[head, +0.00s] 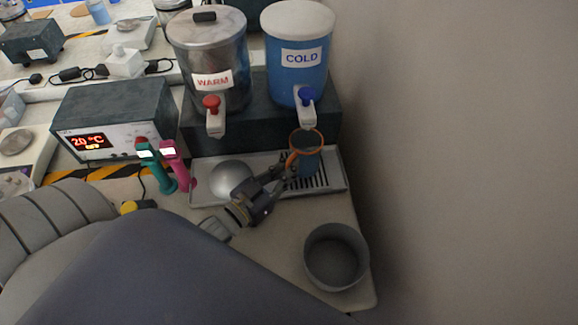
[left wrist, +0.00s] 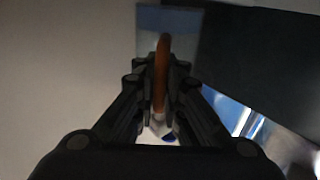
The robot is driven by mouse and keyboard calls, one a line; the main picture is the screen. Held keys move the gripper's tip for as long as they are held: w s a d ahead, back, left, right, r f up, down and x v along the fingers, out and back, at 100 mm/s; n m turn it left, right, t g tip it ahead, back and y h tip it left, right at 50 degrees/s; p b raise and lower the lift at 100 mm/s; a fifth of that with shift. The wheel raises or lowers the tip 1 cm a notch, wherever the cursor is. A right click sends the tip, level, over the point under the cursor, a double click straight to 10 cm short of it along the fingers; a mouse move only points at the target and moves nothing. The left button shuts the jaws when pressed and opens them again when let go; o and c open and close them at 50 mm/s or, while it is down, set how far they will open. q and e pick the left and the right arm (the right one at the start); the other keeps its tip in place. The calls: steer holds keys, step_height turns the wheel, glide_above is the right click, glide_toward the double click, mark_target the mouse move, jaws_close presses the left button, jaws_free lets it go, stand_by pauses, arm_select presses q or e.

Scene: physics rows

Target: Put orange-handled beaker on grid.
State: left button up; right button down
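The orange-handled beaker (head: 311,160) is a blue-grey cup with an orange rim and handle. It is upright over the dark slotted grid (head: 320,183) of the metal drip tray, under the cold dispenser's tap. I cannot tell whether its base touches the grid. My left gripper (head: 287,172) reaches it from the lower left. In the left wrist view the orange handle (left wrist: 162,70) stands between my closed finger pads (left wrist: 160,95). My right gripper is not in view.
The blue COLD dispenser (head: 290,80) and metal WARM dispenser (head: 225,60) stand behind on a dark block. A silver dome (head: 231,178) is left of the grid. A grey bowl (head: 336,257) sits at the front right. The wall (head: 470,150) closes off the right.

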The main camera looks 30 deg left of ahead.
arm_select(q)
steer(key=o, duration=0.4)
steer(key=shift+r, duration=0.35)
steer(key=shift+r+p, duration=0.4)
steer(key=shift+r, duration=0.1)
steer(key=shift+f+b+v, duration=0.2)
steer(key=shift+b+v, duration=0.95)
steer(key=shift+v, duration=4.85)
